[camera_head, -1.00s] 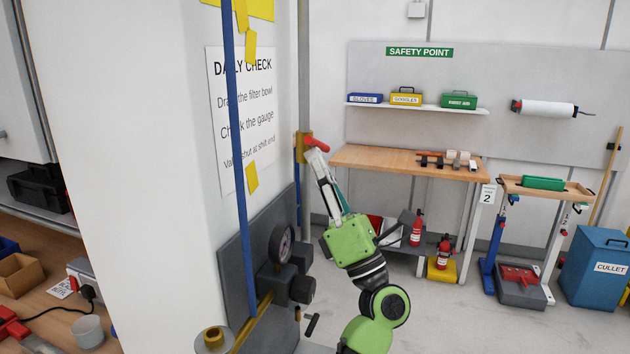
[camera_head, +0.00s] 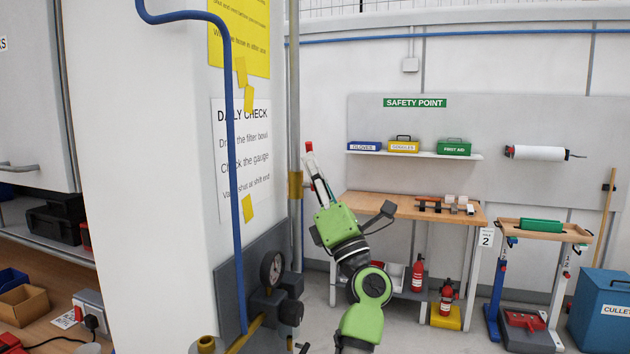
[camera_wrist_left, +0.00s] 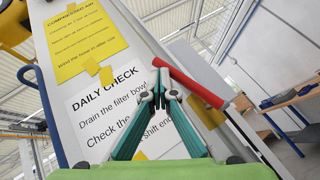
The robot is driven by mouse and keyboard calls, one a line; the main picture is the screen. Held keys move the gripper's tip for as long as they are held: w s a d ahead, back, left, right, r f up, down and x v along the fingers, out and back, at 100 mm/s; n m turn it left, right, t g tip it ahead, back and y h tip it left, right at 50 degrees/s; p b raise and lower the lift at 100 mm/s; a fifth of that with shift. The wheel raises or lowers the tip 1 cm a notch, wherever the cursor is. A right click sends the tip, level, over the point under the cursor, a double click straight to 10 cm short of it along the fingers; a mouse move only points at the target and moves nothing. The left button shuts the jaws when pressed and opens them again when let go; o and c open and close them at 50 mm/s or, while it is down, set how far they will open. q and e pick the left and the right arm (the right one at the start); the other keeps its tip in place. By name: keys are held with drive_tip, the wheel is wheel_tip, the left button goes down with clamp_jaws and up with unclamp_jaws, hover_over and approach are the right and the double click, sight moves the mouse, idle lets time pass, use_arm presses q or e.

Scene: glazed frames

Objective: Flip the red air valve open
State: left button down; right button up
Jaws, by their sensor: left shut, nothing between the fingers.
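The red air valve lever (camera_head: 309,147) stands up roughly in line with the grey vertical pipe (camera_head: 294,95). The brass-yellow valve body (camera_head: 295,184) sits on that pipe, right of the daily check sheet. My right gripper is not in view.
A pressure gauge (camera_head: 271,269) and a blue pipe (camera_head: 235,190) are on the column at left. Behind stand a wooden bench (camera_head: 380,205), a tray stand (camera_head: 540,233) and a blue cullet bin (camera_head: 602,310). Free air lies right of my arm.

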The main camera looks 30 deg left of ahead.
use_arm(q)
drive_tip(key=shift+w+a+r+b, duration=0.3)
drive_tip(key=shift+w+r+b, duration=0.1)
drive_tip(key=shift+w, duration=0.1)
drive_tip(key=shift+f, duration=0.1)
idle(0.7)
